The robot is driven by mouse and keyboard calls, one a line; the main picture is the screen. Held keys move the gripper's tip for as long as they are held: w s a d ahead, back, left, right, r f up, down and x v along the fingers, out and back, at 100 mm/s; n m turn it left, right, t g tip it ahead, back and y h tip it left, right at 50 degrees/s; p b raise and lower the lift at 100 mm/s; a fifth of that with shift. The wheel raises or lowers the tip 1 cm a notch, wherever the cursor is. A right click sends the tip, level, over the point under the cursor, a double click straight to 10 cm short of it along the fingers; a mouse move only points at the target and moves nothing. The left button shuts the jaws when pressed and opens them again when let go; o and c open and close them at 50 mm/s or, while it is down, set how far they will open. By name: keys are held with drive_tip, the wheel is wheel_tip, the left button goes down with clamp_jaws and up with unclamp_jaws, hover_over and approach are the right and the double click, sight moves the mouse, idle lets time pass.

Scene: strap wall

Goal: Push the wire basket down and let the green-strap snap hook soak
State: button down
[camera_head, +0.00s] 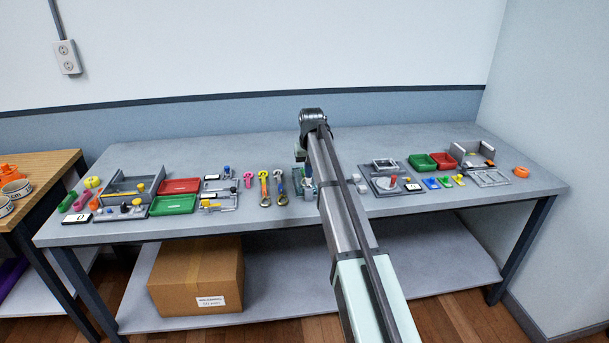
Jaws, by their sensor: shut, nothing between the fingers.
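My arm reaches over the middle of the bench and bends down at its far end. My gripper (308,176) is shut and empty, small and partly covered by my arm link. It is at a small grey-teal fixture (304,192); I cannot tell whether it touches it. The wire basket cannot be made out there. I cannot pick out the green-strap snap hook.
Red (180,186) and green (173,205) trays and grey fixtures stand to the left on the grey bench (270,225). To the right are a grey station (385,180), green (422,163) and red (444,161) trays and small parts. A cardboard box (195,277) sits on the lower shelf.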

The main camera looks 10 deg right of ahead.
drive_tip(key=shift+f, duration=0.35)
drive_tip(key=shift+r, duration=3.05)
drive_tip(key=c, duration=1.7)
unclamp_jaws()
drive_tip(key=shift+r, duration=0.1)
wheel_tip(320, 180, up, 6)
drive_tip(key=shift+f, duration=0.1)
